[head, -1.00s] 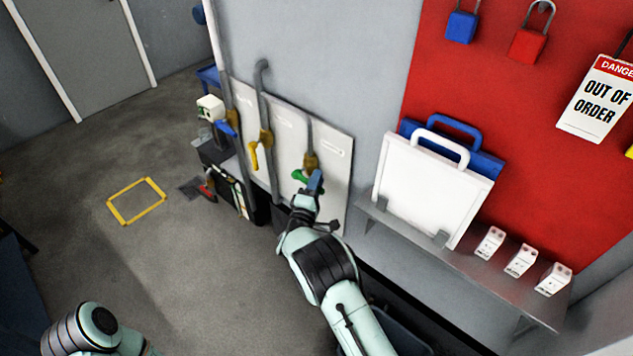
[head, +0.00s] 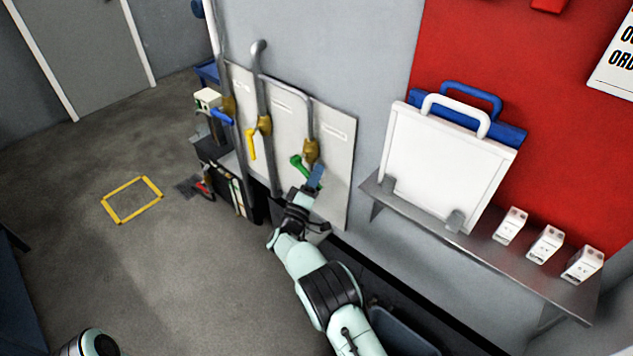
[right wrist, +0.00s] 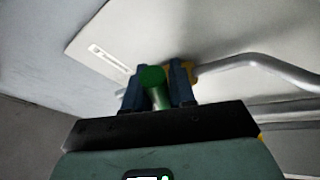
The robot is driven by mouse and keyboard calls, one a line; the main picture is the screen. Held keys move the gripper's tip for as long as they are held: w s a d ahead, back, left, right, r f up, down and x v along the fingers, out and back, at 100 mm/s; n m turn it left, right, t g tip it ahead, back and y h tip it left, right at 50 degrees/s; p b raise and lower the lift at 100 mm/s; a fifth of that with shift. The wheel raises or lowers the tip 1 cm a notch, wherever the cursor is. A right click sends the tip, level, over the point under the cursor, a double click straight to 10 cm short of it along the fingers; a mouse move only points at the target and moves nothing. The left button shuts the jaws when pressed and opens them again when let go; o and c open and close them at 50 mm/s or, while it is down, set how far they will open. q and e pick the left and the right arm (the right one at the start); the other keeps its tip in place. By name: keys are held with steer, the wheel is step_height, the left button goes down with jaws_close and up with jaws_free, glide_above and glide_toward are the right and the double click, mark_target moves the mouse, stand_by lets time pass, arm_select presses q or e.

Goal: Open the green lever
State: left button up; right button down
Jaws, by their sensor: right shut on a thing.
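The green lever (head: 299,165) sits at the brass valve (head: 311,150) on the right-hand pipe of the pale wall panel. In the head view it slants from upper left to lower right. My right gripper (head: 315,178) is at its lower right end. In the right wrist view, the round green end of the lever (right wrist: 153,77) lies between the two blue fingers of my right gripper (right wrist: 157,88), which is shut on it. The fingers hide part of the lever. Of my left arm only a rounded part shows at the bottom left; its gripper is out of view.
A yellow lever (head: 251,144) and a blue lever (head: 222,118) are on the pipes to the left. A grey shelf (head: 475,240) with a white board (head: 440,160) and several small white boxes juts out at the right.

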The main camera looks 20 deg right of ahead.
steer(key=shift+w+a+f+m+h+b, duration=0.1)
steer(key=shift+f+m+h+b, duration=0.15)
steer(key=shift+m+b, duration=0.3)
steer(key=shift+w+a+f+m+h+b, duration=0.1)
steer(key=shift+f+m+h+b, duration=0.05)
steer(key=shift+m+h+b, duration=0.35)
steer(key=c, duration=1)
jaws_free()
steer(key=shift+c, duration=0.2)
steer(key=b+v, duration=0.1)
steer(key=v, duration=1.2)
steer(key=shift+s+a+r, duration=0.15)
steer(key=shift+s+r, duration=0.1)
steer(key=shift+r, duration=0.05)
